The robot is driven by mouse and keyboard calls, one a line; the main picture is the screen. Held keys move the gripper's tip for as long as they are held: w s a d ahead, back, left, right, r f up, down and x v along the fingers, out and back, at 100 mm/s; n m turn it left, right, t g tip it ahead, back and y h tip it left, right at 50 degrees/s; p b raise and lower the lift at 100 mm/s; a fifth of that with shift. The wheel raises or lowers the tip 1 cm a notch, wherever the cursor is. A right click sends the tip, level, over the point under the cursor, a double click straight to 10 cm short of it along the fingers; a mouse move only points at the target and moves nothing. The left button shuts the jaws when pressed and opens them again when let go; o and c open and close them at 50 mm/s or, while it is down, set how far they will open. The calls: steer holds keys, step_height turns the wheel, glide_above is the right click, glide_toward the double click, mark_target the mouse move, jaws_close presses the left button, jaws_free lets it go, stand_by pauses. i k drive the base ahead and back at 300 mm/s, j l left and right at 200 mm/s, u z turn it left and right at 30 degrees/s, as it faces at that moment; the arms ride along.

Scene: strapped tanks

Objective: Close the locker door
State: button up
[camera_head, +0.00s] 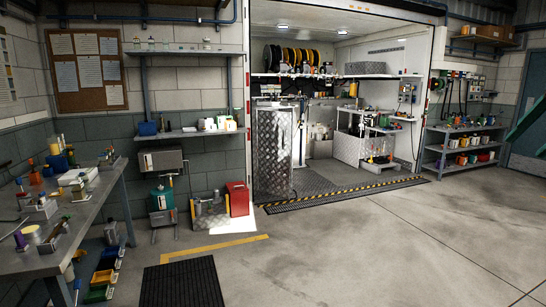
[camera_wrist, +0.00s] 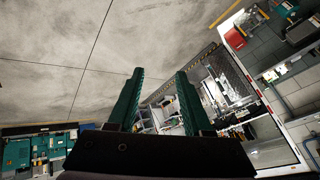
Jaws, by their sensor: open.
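A tall locker with bright diamond-plate metal (camera_head: 273,152) stands just inside the left side of the open container bay in the head view. Its plated face is upright; I cannot clearly tell how far its door stands from the frame. My gripper (camera_wrist: 159,72) shows in the wrist view with its two green fingers apart and nothing between them. It is well away from the locker, with bare floor and the bay beyond the fingers. The locker is too small and tilted to make out surely in the wrist view.
A yellow-and-black striped sill (camera_head: 345,193) edges the bay. A red box (camera_head: 237,198) and a dark mat (camera_head: 181,283) lie left of it. A cluttered workbench (camera_head: 60,240) stands at far left. The concrete floor (camera_head: 400,245) in front is clear.

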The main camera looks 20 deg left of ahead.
mark_target(274, 127)
steer(key=i+j+u, duration=0.45)
steer(key=i, duration=0.25)
steer(key=i+j+u, duration=0.25)
steer(key=i, duration=0.65)
steer(key=i+u, duration=0.3)
steer(key=i, duration=2.65)
steer(key=i+z, duration=0.3)
steer(key=i, duration=0.2)
steer(key=i+j+z, duration=0.25)
steer(key=i, duration=0.3)
steer(key=i+j+z, duration=0.3)
steer(key=i, duration=0.2)
steer(key=l, duration=0.1)
